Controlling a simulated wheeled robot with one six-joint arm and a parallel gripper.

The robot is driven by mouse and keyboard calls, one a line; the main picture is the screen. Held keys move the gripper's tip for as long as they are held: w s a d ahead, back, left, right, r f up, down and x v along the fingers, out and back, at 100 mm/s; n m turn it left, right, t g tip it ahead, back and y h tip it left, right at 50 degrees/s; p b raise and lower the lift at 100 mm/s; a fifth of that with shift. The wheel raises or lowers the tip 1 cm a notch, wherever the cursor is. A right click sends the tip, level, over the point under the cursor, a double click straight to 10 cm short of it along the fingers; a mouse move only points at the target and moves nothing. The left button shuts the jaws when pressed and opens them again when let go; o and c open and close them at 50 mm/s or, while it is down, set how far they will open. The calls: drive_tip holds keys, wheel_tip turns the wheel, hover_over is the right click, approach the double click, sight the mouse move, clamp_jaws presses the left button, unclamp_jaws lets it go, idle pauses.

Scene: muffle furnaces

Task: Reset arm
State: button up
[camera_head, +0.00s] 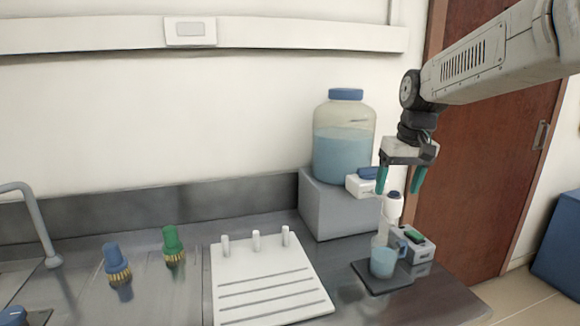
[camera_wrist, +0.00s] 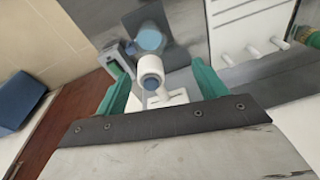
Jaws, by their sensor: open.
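My gripper (camera_head: 398,183) hangs from my arm at the right of the head view, its two green fingers pointing down, apart and empty. It is above the dispenser tap, a white spout with a blue cap (camera_head: 393,196). Below it a beaker with blue liquid (camera_head: 383,260) stands on a dark plate (camera_head: 362,277). In the wrist view the green fingers (camera_wrist: 155,92) are spread on either side of the white spout (camera_wrist: 151,70), with the beaker (camera_wrist: 150,39) beyond it. I cannot tell from the pictures how far the fingertips are above the spout.
A large jar of blue liquid (camera_head: 343,150) stands on a grey block (camera_head: 338,212) left of my gripper. A white rack (camera_head: 268,298) with pegs, a blue brush (camera_head: 116,262), a green brush (camera_head: 173,246) and a tap (camera_head: 40,225) are further left. A wooden door (camera_head: 490,160) is behind at right.

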drive_tip(key=s+f, duration=0.2)
drive_tip(key=s, duration=1.4)
drive_tip(key=s+d+f+m, duration=0.1)
drive_tip(key=s+f, duration=0.2)
drive_tip(key=s, duration=1.4)
drive_tip(key=shift+s+d+f+h, duration=0.15)
drive_tip(key=shift+s+f+h, duration=0.15)
drive_tip(key=shift+h, duration=0.1)
